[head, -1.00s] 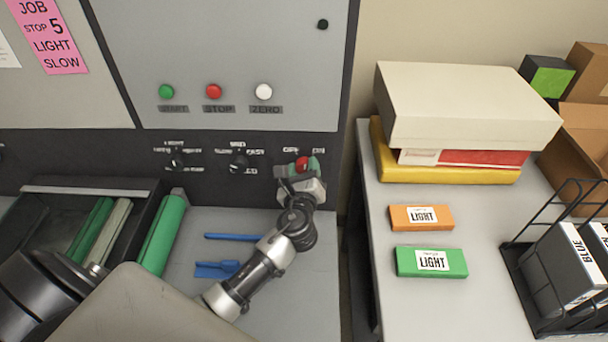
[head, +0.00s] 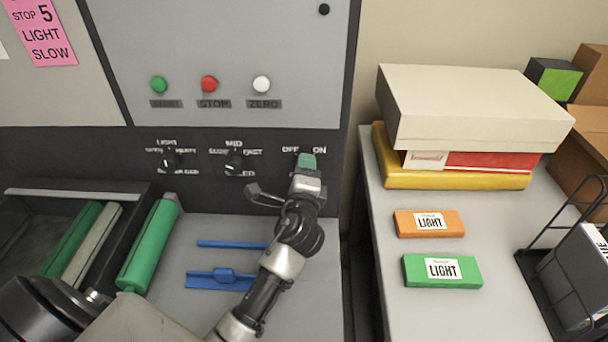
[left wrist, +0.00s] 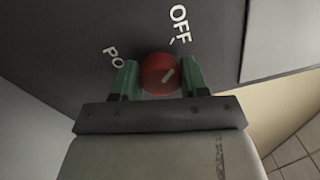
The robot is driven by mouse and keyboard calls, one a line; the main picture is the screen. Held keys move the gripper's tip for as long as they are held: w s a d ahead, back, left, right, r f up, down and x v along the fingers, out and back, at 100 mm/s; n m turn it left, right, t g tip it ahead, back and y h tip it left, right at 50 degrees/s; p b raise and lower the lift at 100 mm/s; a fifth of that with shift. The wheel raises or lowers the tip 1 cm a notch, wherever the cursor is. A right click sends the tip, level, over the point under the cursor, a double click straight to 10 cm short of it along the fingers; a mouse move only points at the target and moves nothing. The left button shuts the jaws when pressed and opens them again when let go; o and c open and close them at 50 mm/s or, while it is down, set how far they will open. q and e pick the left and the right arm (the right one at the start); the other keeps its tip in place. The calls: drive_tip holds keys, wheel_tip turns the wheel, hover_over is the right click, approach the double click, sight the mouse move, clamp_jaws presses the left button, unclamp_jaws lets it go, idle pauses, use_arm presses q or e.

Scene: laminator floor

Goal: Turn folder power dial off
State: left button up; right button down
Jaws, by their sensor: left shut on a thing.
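In the head view my left gripper (head: 306,163) hides the dial, just below the OFF and ON labels (head: 304,149). My right gripper is not in view.
Black speed and other dials (head: 235,163) lie left on the same strip. Green, red and white buttons (head: 209,84) are above. Blue tools (head: 222,279) and a green roller (head: 150,245) lie below. A side table (head: 385,300) with boxes stands right, past a narrow gap.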

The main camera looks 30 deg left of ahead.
use_arm(q)
drive_tip(key=shift+n, duration=0.7)
drive_tip(key=o, duration=0.9)
drive_tip(key=shift+s, duration=0.1)
drive_tip(key=b+v, duration=0.3)
drive_tip(key=v, duration=0.7)
drive_tip(key=shift+s+d, duration=0.2)
drive_tip(key=shift+s, duration=0.1)
